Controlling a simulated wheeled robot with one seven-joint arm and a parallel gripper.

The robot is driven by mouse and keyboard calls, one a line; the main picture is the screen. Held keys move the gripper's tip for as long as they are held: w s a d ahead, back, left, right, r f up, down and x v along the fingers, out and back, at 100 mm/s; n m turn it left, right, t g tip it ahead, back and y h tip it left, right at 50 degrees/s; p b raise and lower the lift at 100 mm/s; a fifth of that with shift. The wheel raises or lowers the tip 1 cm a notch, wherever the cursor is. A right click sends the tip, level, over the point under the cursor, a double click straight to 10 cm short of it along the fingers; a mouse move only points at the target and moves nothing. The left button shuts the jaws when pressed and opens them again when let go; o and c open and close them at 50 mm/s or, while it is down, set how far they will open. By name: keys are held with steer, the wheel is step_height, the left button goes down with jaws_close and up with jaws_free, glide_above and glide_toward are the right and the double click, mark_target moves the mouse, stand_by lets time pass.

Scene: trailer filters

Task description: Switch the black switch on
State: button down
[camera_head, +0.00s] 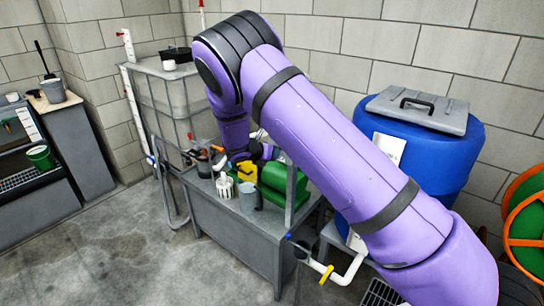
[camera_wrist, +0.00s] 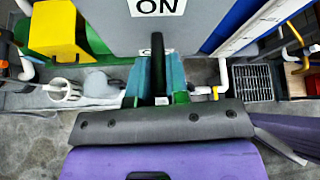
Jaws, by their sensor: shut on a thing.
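The black switch (camera_wrist: 158,48) shows in the wrist view as an upright black lever in front of a grey panel (camera_wrist: 110,35). A white label with "ON" (camera_wrist: 157,6) is on the panel above the lever. A second small label behind the lever is mostly hidden. My gripper (camera_wrist: 157,72), with teal fingers, is shut on the black switch, one finger on each side. The lever's tip sticks up past the fingers, below the "ON" label. In the head view my purple arm hides the switch, and the fingers cannot be made out clearly.
A grey bench (camera_head: 235,225) bears a yellow and green machine (camera_head: 272,176), a white basket (camera_head: 225,186) and a grey cup (camera_head: 249,196). A blue barrel (camera_head: 445,150) stands to the right. White piping (camera_head: 345,272) with a yellow valve runs low. Floor at the front left is clear.

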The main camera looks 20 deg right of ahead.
steer(key=shift+r+g+y, duration=0.4)
steer(key=shift+g+y, duration=0.2)
steer(key=shift+y, duration=0.2)
steer(key=c, duration=1.1)
jaws_free()
steer(key=shift+d, duration=0.1)
steer(key=shift+r, duration=0.1)
steer(key=v, duration=1)
steer(key=shift+a+r, duration=0.25)
